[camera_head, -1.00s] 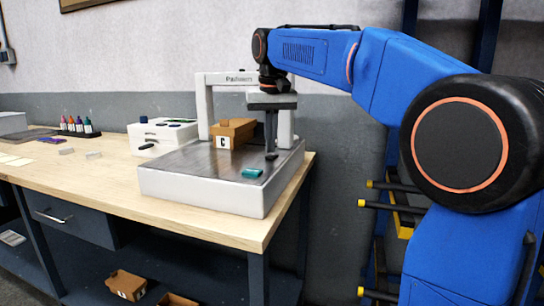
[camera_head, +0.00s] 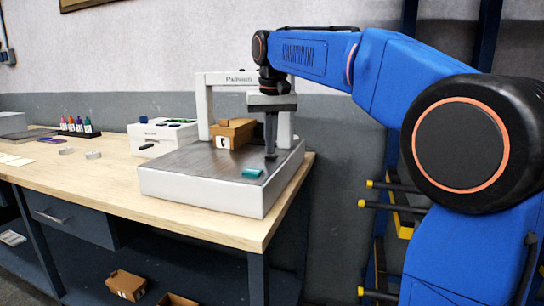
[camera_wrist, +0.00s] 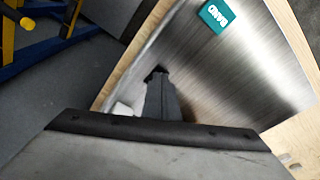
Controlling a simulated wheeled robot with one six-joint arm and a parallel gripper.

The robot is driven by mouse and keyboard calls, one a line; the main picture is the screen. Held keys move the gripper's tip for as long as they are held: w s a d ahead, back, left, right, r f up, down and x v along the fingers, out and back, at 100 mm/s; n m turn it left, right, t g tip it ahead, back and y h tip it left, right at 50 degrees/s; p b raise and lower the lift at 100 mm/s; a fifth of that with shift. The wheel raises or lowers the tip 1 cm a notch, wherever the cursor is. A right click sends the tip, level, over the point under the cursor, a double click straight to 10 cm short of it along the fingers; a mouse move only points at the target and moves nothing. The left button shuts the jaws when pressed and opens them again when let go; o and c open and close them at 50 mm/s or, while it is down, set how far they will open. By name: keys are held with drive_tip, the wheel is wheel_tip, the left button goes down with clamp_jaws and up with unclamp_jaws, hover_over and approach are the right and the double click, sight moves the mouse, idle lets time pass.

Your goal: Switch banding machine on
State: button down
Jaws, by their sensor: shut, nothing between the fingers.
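The banding machine (camera_head: 205,202) is a white base with a steel top and a white arch at the back, standing at the right end of the bench. My gripper (camera_head: 271,155) is shut and empty, pointing down at the right part of the steel top, to the right of and behind the button. In the wrist view its dark fingertips (camera_wrist: 156,73) are low over the steel near its edge; I cannot tell whether they touch. No power switch is clearly visible.
A brown carton (camera_head: 232,133) with a label stands under the arch, close left of my gripper. A white box (camera_head: 162,134) and several coloured bottles (camera_head: 77,125) stand farther left on the wooden bench (camera_head: 110,170). Yellow-tipped black bars (camera_head: 385,205) stick out right of the bench.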

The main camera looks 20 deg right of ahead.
drive_tip(key=shift+f, duration=0.4)
idle(0.3)
wheel_tip(320, 180, up, 7)
idle(0.9)
drive_tip(key=s+d+f+t, duration=0.1)
drive_tip(key=s+d+f, duration=0.2)
drive_tip(key=s+f, duration=1.3)
drive_tip(key=s+d+f+n+t, duration=0.1)
drive_tip(key=s+d+f, duration=0.3)
drive_tip(key=s+f, duration=1.3)
drive_tip(key=shift+s+f+t, duration=0.15)
drive_tip(key=shift+f+t, duration=0.35)
drive_tip(key=shift+f, duration=0.05)
